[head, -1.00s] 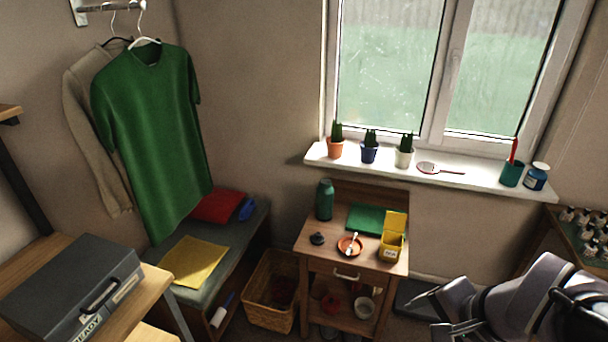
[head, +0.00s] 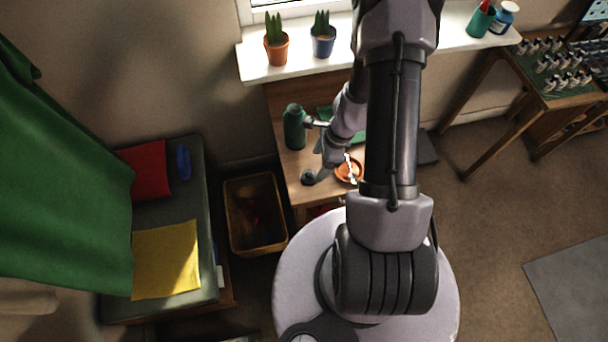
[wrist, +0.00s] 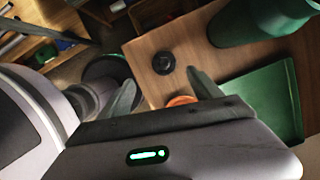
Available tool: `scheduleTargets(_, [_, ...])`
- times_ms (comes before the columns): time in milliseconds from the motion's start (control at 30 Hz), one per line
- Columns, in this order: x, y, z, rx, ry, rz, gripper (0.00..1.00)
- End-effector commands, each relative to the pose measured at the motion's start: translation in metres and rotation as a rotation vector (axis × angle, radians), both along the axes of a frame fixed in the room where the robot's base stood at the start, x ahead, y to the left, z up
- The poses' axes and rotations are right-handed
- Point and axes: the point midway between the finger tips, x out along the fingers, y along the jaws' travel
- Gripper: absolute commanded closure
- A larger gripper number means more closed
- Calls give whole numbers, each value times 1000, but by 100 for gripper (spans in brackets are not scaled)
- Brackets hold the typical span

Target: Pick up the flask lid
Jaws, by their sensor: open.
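The flask lid (head: 308,177) is a small dark round piece lying on the wooden side table (head: 298,195). In the wrist view the lid (wrist: 164,62) shows beyond and between my fingertips. The green flask (head: 294,126) stands upright behind it on the table; in the wrist view the flask (wrist: 258,22) is at upper right. My gripper (wrist: 160,84) is open and empty, with the lid apart from both fingers. In the head view my gripper (head: 322,158) is above the table beside the lid, and my arm hides part of the tabletop.
An orange dish (head: 347,171) with a light-handled utensil is right of the lid. A green flat item (wrist: 262,100) lies behind it. A wicker basket (head: 232,245) stands on the floor to the left. The windowsill (head: 255,62) with potted plants is above the table.

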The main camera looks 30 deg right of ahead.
Motion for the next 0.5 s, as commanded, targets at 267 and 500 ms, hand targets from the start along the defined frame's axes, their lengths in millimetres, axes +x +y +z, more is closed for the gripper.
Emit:
scheduleTargets(267, [7,10,-48,0,0,2,26])
scheduleTargets(500, [14,14,-91,0,0,3,26])
